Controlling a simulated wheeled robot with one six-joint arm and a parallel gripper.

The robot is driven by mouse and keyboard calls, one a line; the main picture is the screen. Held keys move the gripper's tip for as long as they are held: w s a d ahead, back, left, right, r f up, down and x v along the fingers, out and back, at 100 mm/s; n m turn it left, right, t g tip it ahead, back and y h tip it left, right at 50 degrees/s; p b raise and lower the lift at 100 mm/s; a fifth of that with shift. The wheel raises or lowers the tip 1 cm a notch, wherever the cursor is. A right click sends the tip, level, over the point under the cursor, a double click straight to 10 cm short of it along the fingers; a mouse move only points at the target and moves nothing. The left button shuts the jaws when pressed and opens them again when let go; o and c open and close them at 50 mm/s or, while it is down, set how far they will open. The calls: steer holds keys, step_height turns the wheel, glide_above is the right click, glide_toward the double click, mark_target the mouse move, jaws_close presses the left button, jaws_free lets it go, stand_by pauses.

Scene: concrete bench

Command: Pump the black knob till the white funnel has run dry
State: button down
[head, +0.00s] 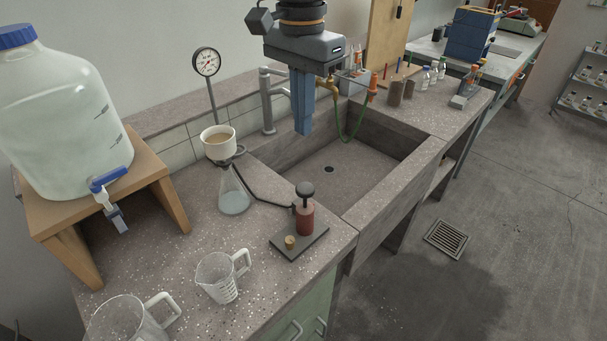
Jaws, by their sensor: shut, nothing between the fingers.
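The black knob (305,188) tops a short rod on the red pump body (305,217), which stands on a dark base plate (299,244) near the bench's front edge. The white funnel (217,149) sits on a clear conical flask (233,192) and holds brownish liquid. Some clear liquid shows low in the flask. A black hose (268,197) joins the flask's neck to the pump. My gripper (303,131) points down above the sink, behind the knob and apart from it. Its blue fingers are shut and empty.
A round gauge (207,62) stands behind the funnel. Two clear jugs, the nearer large (126,322) and a smaller one (222,278), stand in front. A big carboy (57,120) rests on a wooden stand at left. The sink (345,173) lies open at right, with a tap (267,100) behind.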

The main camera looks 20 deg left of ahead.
mark_target(305, 189)
steer(key=shift+f, duration=0.15)
step_height(305, 189, down, 14)
steer(key=p, duration=0.3)
steer(key=shift+w+d+p, duration=0.1)
steer(key=shift+p, duration=0.3)
step_height(305, 189, down, 4)
steer(key=shift+r+b, duration=0.1)
steer(key=shift+b, duration=0.65)
steer(key=shift+d, duration=0.1)
